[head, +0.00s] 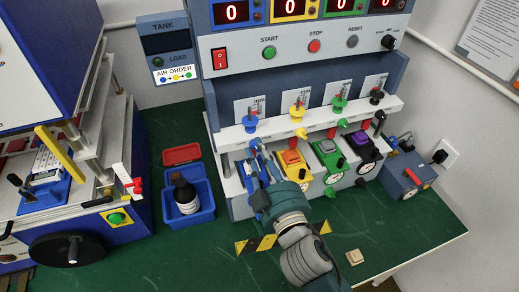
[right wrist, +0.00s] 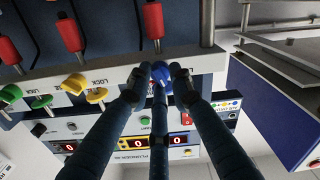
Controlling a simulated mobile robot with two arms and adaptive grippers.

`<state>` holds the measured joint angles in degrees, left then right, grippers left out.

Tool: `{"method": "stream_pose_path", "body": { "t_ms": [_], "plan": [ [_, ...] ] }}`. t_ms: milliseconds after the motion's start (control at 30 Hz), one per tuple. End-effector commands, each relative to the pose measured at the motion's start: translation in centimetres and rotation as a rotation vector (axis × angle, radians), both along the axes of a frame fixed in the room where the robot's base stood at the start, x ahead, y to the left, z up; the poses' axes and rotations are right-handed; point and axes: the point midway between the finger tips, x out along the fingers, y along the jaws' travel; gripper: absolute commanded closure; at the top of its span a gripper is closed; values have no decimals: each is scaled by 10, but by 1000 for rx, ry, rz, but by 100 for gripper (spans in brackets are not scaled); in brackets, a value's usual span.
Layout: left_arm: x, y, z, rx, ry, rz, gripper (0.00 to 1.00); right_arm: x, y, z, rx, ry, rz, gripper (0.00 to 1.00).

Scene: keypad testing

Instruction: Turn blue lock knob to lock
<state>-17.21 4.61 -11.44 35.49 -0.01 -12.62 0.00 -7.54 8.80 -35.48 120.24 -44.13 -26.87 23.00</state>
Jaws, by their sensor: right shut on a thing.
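The blue lock knob (right wrist: 160,72) is in the right wrist view, on the white front panel of the test bench, between the tips of my right gripper (right wrist: 157,82). The fingers close around the knob and hide part of it. In the head view my right gripper (head: 257,160) reaches from below to the blue station at the left end of the bench. Another blue handle (head: 249,122) stands upright on the white ledge just above it. The exact turn of the held knob cannot be read. My left gripper is not in view.
Yellow knobs (right wrist: 97,95) and green knobs stand along the panel, with LOCK printed near them. A blue bin (head: 205,216) with a dark bottle (head: 184,195) stands left. The green table front is mostly clear.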

Motion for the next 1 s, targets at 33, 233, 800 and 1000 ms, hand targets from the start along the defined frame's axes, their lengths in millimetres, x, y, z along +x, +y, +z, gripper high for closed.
{"method": "stream_pose_path", "body": {
  "t_ms": [33, 233, 800, 1000],
  "plan": [
    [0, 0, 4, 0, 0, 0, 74, 1, 0, 6, -36, -22, 0, 100],
    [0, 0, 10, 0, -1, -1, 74, 1, 0, 6, -193, -72, -1, 100],
    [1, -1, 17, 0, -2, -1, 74, 1, 1, 6, -408, -144, -2, 100],
    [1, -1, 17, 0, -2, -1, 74, 1, 1, 6, -415, -148, -2, 100]
  ]
}}
